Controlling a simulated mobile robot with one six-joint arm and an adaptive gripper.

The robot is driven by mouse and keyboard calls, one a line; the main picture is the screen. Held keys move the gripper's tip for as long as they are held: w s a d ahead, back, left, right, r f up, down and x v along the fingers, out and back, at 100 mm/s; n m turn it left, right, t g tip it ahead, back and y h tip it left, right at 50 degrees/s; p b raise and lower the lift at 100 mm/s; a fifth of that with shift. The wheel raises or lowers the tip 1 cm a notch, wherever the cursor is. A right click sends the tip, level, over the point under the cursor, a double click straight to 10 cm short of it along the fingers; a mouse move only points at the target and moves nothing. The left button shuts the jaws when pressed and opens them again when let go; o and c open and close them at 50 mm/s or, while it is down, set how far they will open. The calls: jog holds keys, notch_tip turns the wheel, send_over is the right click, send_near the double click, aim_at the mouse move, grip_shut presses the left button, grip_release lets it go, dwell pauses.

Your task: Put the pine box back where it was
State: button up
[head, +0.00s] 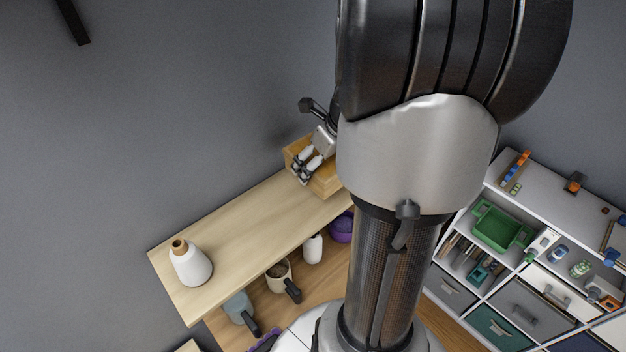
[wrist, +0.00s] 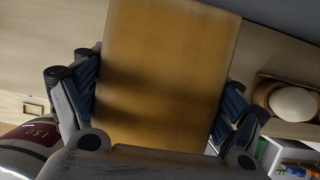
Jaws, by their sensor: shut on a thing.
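The pine box (head: 325,178) is a yellow-brown wooden box at the back end of the pale wooden shelf top in the head view. My arm hides its right part. My gripper (head: 308,165) is at the box's near left side. In the wrist view the pine box (wrist: 168,70) fills the middle as a plain wooden face, and my gripper (wrist: 160,95) has a dark finger against each side of it. I cannot tell whether the box rests on the shelf top or is held just above it.
A white vase (head: 192,265) stands at the shelf top's front left end. Mugs, a white bottle (head: 313,249) and a purple bowl (head: 341,229) sit below. A white cubby unit (head: 505,270) with a green bin (head: 500,227) stands right. The shelf top between vase and box is clear.

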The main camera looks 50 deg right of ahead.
jog(key=f, duration=0.3)
jog(key=shift+w+d+f, duration=0.1)
jog(key=shift+w+f, duration=0.1)
notch_tip(320, 180, down, 3)
jog(key=shift+s+f+b, duration=0.1)
jog(key=shift+b, duration=0.55)
jog(key=shift+f, duration=0.1)
jog(key=shift+f, duration=0.1)
jog(key=o, duration=1.3)
